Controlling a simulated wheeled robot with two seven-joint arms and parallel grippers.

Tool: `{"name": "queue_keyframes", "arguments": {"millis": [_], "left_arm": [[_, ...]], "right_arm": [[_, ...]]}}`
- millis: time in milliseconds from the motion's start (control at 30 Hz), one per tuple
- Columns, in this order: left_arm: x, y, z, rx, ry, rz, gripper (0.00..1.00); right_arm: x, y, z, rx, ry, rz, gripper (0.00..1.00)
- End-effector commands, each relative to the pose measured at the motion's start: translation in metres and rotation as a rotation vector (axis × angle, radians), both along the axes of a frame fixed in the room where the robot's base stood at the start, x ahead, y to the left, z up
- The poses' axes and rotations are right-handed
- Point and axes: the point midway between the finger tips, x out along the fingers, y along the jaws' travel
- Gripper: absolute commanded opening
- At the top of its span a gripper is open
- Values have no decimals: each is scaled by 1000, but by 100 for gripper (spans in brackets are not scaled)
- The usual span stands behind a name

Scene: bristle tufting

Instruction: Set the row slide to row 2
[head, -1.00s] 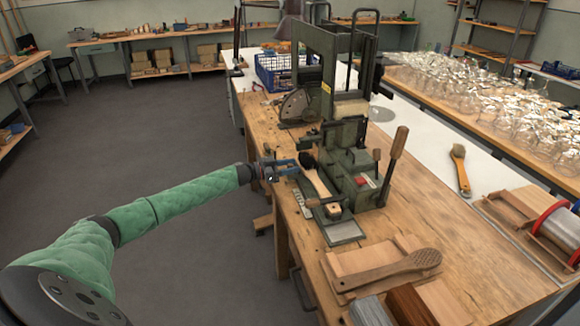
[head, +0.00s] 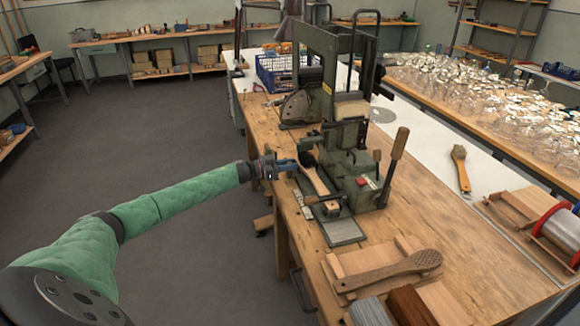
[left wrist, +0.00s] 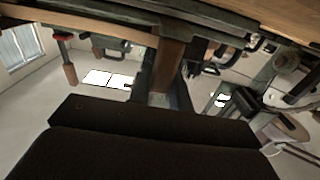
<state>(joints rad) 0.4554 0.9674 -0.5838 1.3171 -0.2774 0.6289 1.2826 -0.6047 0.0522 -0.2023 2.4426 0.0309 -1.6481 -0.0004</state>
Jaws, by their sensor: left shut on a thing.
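The green tufting machine (head: 362,185) stands on the wooden bench. On its near side a wooden brush (head: 318,182) with a dark head lies tilted along the fixture. A metal scale strip (head: 305,208) runs beside it on the bench-edge side. My left gripper (head: 287,165) is at the machine's left side, close to the brush's dark head, and is shut on a small part there that I take to be the row slide's grip. The jaws hide that part, and the row setting cannot be read. Dark gripper parts (left wrist: 150,140) fill the lower left wrist view. My right gripper is not in view.
A lever with a wooden handle (head: 397,143) rises at the machine's right. A wooden holder with a paddle brush (head: 390,270) lies in front. A blue crate (head: 285,72) stands behind.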

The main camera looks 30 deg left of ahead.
Motion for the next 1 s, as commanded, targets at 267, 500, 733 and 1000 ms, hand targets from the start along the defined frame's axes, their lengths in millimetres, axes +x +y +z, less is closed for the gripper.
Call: {"name": "queue_keyframes", "arguments": {"millis": [267, 500, 733, 1000], "left_arm": [[0, 0, 1, 0, 0, 0, 42], [-1, 1, 0, 0, 0, 0, 42], [-19, 17, -2, 1, 2, 0, 42], [-47, 41, -2, 1, 2, 1, 42]], "right_arm": [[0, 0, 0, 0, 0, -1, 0], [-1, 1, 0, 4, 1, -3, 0], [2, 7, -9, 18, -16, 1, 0], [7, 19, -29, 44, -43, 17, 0]]}}
